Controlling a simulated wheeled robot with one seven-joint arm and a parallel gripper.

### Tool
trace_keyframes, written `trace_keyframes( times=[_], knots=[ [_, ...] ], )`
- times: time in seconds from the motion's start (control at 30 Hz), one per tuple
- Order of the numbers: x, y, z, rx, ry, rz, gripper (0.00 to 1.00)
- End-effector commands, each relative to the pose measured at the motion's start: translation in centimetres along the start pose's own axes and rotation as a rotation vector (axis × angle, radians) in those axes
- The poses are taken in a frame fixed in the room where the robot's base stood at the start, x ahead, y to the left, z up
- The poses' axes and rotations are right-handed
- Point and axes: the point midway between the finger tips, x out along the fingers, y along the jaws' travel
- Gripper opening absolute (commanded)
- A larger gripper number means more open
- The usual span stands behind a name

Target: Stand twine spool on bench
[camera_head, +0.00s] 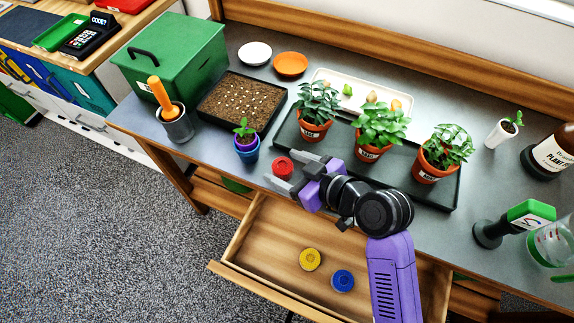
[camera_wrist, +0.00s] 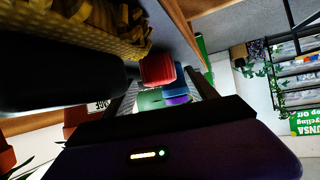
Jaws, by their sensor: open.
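A red twine spool (camera_head: 283,166) stands on the grey bench (camera_head: 232,188) near its front edge, seemingly flat on its base. It also shows in the wrist view (camera_wrist: 158,69). My gripper (camera_head: 286,170) is open, low over the bench, with its fingers on either side of the red spool. Whether the fingers touch it cannot be told. A yellow spool (camera_head: 310,259) and a blue spool (camera_head: 343,280) lie in the open wooden drawer (camera_head: 262,240) below the bench.
A small blue pot with a seedling (camera_head: 246,141) stands left of the red spool. A black tray (camera_head: 287,133) with potted plants lies just behind my gripper. A soil tray (camera_head: 240,104) and green box (camera_head: 170,58) are farther left. The open drawer juts out in front.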

Motion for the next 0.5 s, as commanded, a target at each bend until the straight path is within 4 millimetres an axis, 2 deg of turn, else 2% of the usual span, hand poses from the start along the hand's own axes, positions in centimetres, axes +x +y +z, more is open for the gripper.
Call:
trace_keyframes(
  times=[0.17,0.5],
  knots=[
    [-1.0,0.1,-0.2,0.001,0.001,0.002,0.67],
    [-7.7,0.1,-0.2,0.000,0.002,0.004,0.67]
  ],
)
